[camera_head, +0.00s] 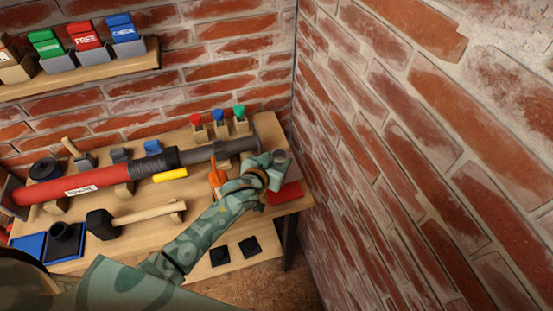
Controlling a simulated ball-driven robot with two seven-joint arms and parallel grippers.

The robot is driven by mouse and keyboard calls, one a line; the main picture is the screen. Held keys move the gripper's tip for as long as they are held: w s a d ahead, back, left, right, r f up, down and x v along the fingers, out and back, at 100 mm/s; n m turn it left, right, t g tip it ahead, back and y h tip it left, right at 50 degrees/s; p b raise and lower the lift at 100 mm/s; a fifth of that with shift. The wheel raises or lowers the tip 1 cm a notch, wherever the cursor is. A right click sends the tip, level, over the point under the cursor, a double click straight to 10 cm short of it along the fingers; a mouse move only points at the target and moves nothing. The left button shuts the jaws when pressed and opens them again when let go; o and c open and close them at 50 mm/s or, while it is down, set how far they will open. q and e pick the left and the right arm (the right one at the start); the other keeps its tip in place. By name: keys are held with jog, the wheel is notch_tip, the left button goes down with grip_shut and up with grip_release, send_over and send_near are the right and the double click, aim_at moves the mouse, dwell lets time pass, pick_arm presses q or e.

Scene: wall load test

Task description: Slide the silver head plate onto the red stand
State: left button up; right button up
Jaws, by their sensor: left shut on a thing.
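The red stand (287,192) is a flat red piece near the right front corner of the wooden bench. My left gripper (273,167) is just above and behind it, at the end of my green patterned arm. It is shut on a small silver-grey piece (281,156), which looks like the silver head plate. The fingers hide part of this piece. The silver piece appears apart from the red stand, but the height gap cannot be told. My right gripper is out of view.
A long red and black tool (95,183) lies across the bench (215,240). A black-headed mallet (102,223) lies in front of it. An orange item (216,178) stands left of my gripper. Red, blue and green-topped pieces stand behind. A brick wall (400,150) closes off the right.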

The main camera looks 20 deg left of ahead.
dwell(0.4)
pick_arm(q)
jog(key=shift+f+b, duration=0.5)
jog(key=shift+f, duration=0.25)
jog(key=shift+f, duration=0.1)
jog(key=shift+f+b, duration=0.4)
jog(key=shift+f, duration=0.25)
jog(key=shift+f, duration=0.15)
dwell(0.4)
jog(key=shift+f+b, duration=0.5)
jog(key=shift+f, duration=0.1)
